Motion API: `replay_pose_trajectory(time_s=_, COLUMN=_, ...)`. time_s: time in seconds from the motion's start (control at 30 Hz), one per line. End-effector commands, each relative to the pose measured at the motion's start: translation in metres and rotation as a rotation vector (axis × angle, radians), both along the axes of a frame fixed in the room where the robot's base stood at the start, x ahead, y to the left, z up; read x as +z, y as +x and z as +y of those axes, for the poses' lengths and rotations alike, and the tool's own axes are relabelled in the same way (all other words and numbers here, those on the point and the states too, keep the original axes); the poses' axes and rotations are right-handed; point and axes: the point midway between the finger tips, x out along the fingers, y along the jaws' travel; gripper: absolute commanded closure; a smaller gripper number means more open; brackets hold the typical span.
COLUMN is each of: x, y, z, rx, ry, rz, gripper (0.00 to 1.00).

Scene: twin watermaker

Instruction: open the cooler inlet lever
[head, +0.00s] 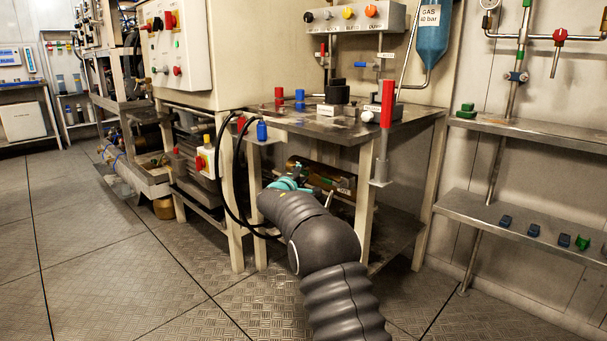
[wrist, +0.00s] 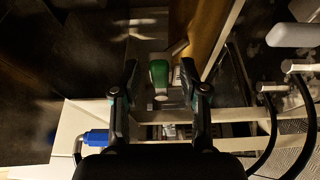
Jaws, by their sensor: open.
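My gripper (wrist: 159,68) is open in the wrist view, with one dark finger on each side. A green-handled part (wrist: 159,73) with a pale stem shows between the fingertips, apart from both; it looks like a lever, but I see no label naming it as the cooler inlet. In the head view my gripper (head: 291,182) is low, at the front of the metal table, mostly hidden by my dark arm. The green part cannot be made out there.
The metal table (head: 330,128) overhangs the area in front of my gripper. Black hoses (head: 222,170) loop to its left. In the wrist view a blue handle (wrist: 97,138) and pale frame bars (wrist: 235,115) lie close to the fingers. Open floor (head: 130,270) lies at left.

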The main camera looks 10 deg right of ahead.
Motion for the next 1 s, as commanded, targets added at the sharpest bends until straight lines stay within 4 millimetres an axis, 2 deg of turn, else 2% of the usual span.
replay_pose_trajectory(time_s=0.2, x=-0.0001, y=0.0097, z=-0.0067, rx=0.0, ry=-0.001, rz=0.001, gripper=0.56)
replay_pose_trajectory(time_s=0.47, x=0.0, y=0.0105, z=-0.007, rx=0.0, ry=-0.001, rz=0.001, gripper=0.56)
replay_pose_trajectory(time_s=0.5, x=0.0, y=0.0104, z=-0.007, rx=0.0, ry=-0.001, rz=0.001, gripper=0.61)
replay_pose_trajectory(time_s=0.67, x=0.0, y=0.0103, z=-0.0068, rx=0.001, ry=-0.001, rz=0.001, gripper=1.0)
replay_pose_trajectory(time_s=1.0, x=0.0011, y=0.0102, z=-0.0056, rx=0.002, ry=-0.005, rz=0.007, gripper=1.0)
